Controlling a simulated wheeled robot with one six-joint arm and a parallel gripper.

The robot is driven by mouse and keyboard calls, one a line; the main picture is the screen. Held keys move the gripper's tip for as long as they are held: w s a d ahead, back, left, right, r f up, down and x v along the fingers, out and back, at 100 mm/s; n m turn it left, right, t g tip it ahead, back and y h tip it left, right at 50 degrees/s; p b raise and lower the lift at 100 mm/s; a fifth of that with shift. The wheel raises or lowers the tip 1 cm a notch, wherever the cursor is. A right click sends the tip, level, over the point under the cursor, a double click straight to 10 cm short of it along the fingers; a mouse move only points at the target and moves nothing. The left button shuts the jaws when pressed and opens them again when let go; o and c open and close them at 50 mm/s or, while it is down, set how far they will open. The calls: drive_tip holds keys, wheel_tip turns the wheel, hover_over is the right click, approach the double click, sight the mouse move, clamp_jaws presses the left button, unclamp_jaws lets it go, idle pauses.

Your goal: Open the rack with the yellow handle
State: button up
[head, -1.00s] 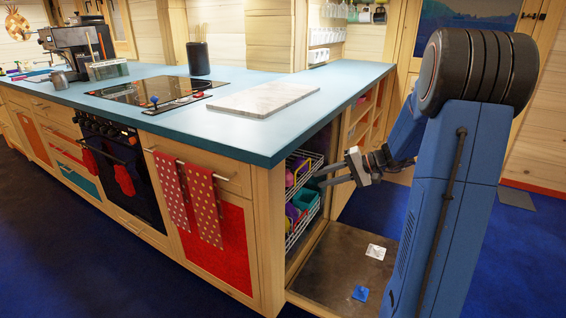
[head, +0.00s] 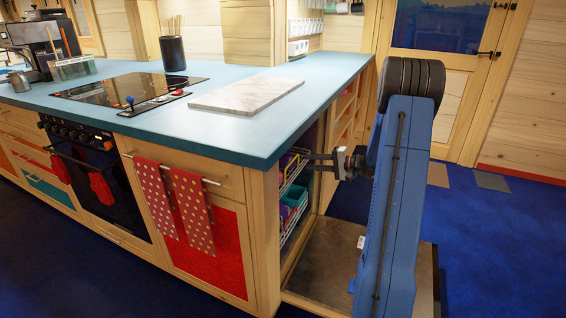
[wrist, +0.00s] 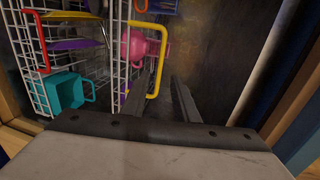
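The yellow handle (wrist: 162,55) is a bent bar on a white wire rack (wrist: 117,50) inside the open end of the counter cabinet, in the wrist view. The rack (head: 292,175) also shows in the head view, where I cannot make out its handle. My gripper (wrist: 166,80) is open, its two fingers apart. The handle's long bar lies close beside the left finger, on the side towards the right finger; I cannot tell if they touch. In the head view my gripper (head: 306,162) points left at the cabinet opening.
In the wrist view a red handle (wrist: 42,38) is on the left. A teal container (wrist: 65,92) and a pink cup (wrist: 140,45) are among the racks. The blue countertop (head: 225,128) overhangs the opening. Blue floor (head: 475,240) is clear to the right.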

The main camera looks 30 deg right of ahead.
drive_tip(key=x, duration=1.3)
drive_tip(key=shift+w, duration=0.1)
drive_tip(key=shift+a, duration=0.1)
clamp_jaws()
idle(0.9)
